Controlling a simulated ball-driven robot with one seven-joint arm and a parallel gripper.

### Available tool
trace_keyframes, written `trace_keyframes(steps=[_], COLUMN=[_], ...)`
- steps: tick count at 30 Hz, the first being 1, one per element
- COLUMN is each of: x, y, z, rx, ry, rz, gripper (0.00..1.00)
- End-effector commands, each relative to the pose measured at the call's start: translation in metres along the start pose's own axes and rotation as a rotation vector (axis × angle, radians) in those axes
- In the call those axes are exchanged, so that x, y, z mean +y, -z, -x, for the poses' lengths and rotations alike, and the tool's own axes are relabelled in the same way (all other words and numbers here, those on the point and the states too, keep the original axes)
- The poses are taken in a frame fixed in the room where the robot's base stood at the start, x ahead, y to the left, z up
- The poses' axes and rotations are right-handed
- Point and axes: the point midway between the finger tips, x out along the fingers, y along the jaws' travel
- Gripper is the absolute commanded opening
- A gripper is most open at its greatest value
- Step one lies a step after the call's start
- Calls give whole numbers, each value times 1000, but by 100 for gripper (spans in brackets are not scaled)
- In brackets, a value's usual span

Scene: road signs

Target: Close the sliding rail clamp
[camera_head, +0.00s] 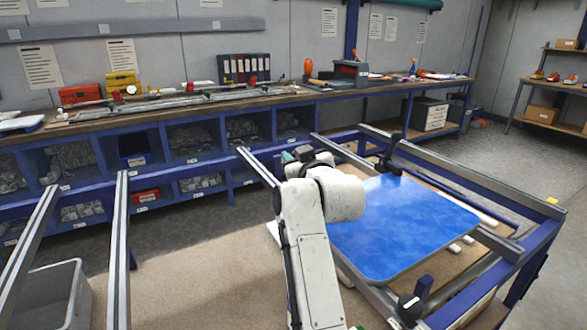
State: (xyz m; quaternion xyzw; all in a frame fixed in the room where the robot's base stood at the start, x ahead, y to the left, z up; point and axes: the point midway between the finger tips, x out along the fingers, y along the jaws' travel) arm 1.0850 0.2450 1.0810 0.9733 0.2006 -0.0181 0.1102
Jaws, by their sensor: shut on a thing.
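A blue sign panel (400,229) lies flat in a frame of grey rails and blue beams. A dark clamp with an upright handle (390,155) stands at the panel's far edge. A second dark clamp (408,306) sits on the near rail, close to the panel's near right corner. I cannot tell from here whether either clamp is open or closed, or which one slides. My white arm rises in front of the panel's left side and hides part of it. My gripper's fingers are hidden behind the arm, so I cannot see what they touch.
A long blue workbench (200,104) with bins, binders and tools runs along the back wall. Upright-looking grey rails (119,250) and a grey bin (55,295) are at the lower left. Open floor (90,245) lies between the bench and the frame.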

Motion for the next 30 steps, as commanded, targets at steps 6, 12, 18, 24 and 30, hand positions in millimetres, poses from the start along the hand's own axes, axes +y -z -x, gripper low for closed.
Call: trace_keyframes(steps=[6, 12, 18, 24, 30], x=[1, 1, 1, 1, 2], y=[0, 0, 0, 0, 0], z=[-1, -1, -1, -1, -1], rx=[19, 19, 19, 19, 18], ry=[-3, -3, -3, -3, -4], rz=[-4, -4, -4, -4, -4], gripper=[0, 0, 42, 57, 57])
